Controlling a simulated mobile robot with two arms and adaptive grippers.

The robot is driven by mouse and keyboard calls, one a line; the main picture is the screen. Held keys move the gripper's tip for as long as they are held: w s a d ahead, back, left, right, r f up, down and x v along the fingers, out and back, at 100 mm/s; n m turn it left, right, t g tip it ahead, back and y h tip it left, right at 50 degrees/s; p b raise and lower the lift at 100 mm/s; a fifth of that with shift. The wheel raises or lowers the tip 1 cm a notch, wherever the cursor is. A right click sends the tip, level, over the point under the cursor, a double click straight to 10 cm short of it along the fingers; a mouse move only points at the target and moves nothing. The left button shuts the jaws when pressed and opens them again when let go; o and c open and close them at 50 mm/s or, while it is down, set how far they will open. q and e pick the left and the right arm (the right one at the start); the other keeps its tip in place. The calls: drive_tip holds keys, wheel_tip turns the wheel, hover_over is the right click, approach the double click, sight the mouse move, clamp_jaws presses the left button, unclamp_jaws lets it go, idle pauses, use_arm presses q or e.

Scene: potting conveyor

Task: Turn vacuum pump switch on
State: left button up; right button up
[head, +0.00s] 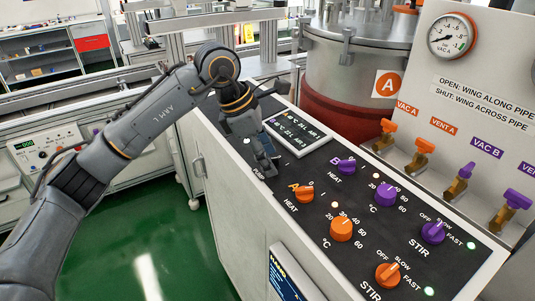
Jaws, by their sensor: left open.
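My left gripper (266,172) points down at the far left end of the dark control panel (318,203). Its fingertips are at the panel's left edge, beside a partly covered label that seems to read PUMP. It is open, and nothing shows between its fingers. The vacuum pump switch is not visible; the gripper hides that part of the panel. I cannot tell whether the fingers touch anything. My right gripper is out of view.
Orange heat knob (304,194) and purple heat knob (347,166) are nearest the gripper. Other orange and purple knobs lie to the right. A display (297,131) sits behind. A steel vessel (360,65), gauge (452,36) and wing valves (424,148) stand beyond.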

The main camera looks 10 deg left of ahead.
use_arm(q)
drive_tip(key=v, duration=1.2)
